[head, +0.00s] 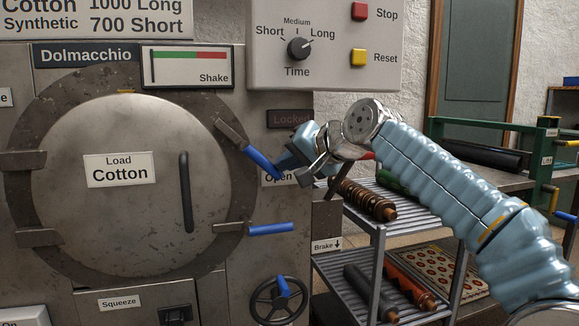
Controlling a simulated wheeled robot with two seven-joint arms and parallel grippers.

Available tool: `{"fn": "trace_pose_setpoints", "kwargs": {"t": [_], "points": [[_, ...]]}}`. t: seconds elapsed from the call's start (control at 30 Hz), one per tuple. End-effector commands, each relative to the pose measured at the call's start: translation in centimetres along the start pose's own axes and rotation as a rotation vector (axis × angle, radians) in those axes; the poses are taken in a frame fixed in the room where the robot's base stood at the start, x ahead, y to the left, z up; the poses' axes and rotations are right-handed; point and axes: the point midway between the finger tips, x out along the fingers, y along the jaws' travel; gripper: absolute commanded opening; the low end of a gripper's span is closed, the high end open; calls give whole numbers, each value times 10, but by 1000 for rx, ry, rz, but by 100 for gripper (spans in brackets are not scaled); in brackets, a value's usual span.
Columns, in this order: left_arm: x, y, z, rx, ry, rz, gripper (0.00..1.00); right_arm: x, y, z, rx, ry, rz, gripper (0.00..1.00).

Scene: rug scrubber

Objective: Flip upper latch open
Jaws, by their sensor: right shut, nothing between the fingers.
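The upper latch (262,161) is a blue handle on a metal bracket at the upper right edge of the round door (130,228). It slopes down to the right. The lower latch (270,229) has a similar blue handle and points nearly level to the right. My right gripper (291,165) is at the right of the upper latch, close to the end of its blue handle. Its fingers are shut and partly hidden by its own body; I cannot tell whether they touch the handle. My left gripper is out of view.
A dark "Locked" sign (290,119) and an "Open" sign (278,178) are beside the latch, the latter partly covered by my gripper. A handwheel (281,301) is below. A metal shelf rack (375,222) with rollers stands at the right under my arm.

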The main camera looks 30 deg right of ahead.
Motion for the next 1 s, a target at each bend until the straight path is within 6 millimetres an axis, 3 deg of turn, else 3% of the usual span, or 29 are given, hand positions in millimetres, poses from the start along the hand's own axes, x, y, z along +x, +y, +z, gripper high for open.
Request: {"fn": "trace_pose_setpoints", "kwargs": {"t": [0.03, 0.5, 0.63, 1.0], "points": [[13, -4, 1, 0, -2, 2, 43, 5, 8, 7, 36, 0, -23, 0], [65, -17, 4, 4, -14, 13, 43, 24, 13, 36, 401, -1, -267, 0], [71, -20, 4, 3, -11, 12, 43, 28, 11, 41, 485, -1, -322, 0], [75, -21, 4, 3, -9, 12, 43, 36, 5, 52, 475, -1, -316, 0]]}}
